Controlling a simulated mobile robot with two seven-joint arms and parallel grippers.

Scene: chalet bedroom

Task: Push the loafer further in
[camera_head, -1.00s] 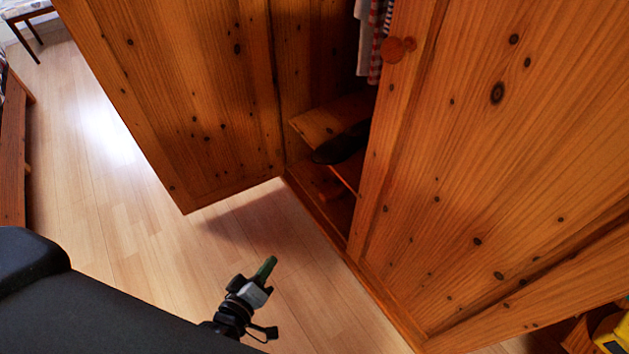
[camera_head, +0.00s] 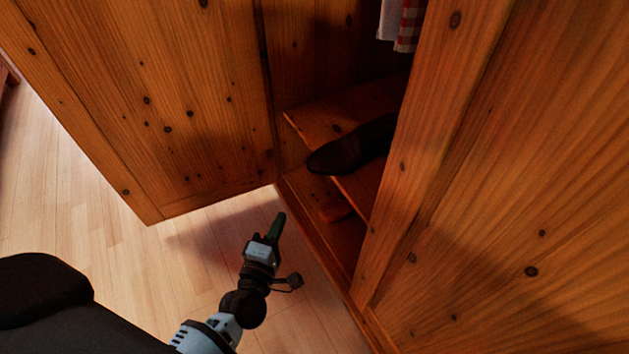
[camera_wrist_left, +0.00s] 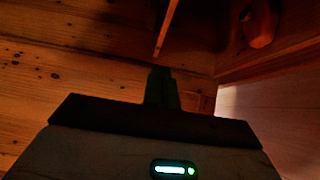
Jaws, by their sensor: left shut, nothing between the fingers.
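The loafer (camera_head: 350,146) is dark, almost black. It lies on a wooden shelf (camera_head: 311,122) inside the wardrobe, its toe sticking out past the shelf's front edge. Its rear part is hidden behind the right door. My left gripper (camera_head: 278,223) is shut and empty, in front of the wardrobe opening, below and left of the loafer and apart from it. In the left wrist view the shut fingers (camera_wrist_left: 161,88) point towards the wood of the wardrobe. I cannot make out the loafer there. My right gripper is not in view.
The left wardrobe door (camera_head: 150,100) stands open. The right door (camera_head: 520,200) bounds the opening on the right. Clothes (camera_head: 403,22) hang above the shelf. The floor (camera_head: 70,200) at left is clear.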

